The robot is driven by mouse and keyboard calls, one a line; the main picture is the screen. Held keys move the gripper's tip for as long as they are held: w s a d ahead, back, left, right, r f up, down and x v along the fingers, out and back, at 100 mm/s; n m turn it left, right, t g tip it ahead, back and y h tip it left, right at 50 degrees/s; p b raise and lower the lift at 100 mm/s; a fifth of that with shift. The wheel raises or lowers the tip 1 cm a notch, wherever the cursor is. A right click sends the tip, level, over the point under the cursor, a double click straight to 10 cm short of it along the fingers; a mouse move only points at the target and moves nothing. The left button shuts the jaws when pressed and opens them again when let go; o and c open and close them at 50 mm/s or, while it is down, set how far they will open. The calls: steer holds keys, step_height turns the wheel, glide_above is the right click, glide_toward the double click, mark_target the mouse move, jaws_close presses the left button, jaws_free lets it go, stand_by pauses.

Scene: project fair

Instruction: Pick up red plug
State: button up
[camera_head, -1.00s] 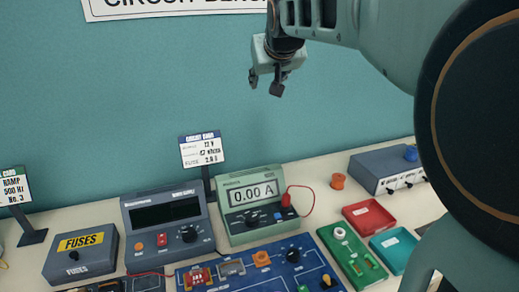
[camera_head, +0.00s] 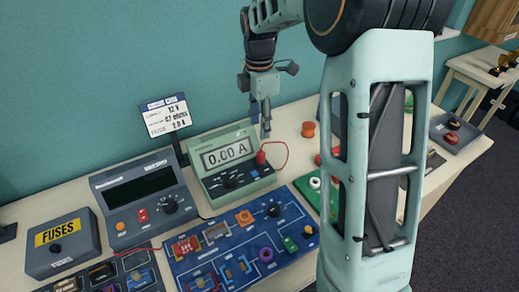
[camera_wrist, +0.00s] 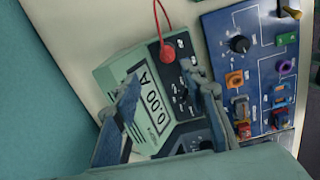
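The red plug (camera_head: 261,157) stands upright at the right side of the pale green ammeter (camera_head: 223,152), which reads 0.00 A. A thin red wire loops from it. In the wrist view the red plug (camera_wrist: 167,53) shows beyond my fingertips, with its wire running to the top edge. My gripper (camera_head: 260,118) points down above and behind the ammeter, apart from the plug. In the wrist view my gripper (camera_wrist: 163,84) has its two fingers spread, with the ammeter display (camera_wrist: 153,103) visible between them and nothing held.
A blue circuit board (camera_head: 240,245) with several parts lies in front of the ammeter. A dark power supply (camera_head: 145,200) and a fuses box (camera_head: 62,243) stand left. A sign (camera_head: 166,117) rises behind. An orange spool (camera_head: 308,129) sits right, and my arm hides part of the table there.

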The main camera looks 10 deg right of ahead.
mark_target(261, 153)
steer(key=shift+s+d+f+n+g, duration=0.1)
steer(key=shift+s+f+n+g, duration=0.25)
steer(key=shift+f+n, duration=0.15)
step_height(261, 153, down, 10)
steer(key=shift+f+p, duration=0.2)
steer(key=shift+p, duration=0.5)
jaws_close()
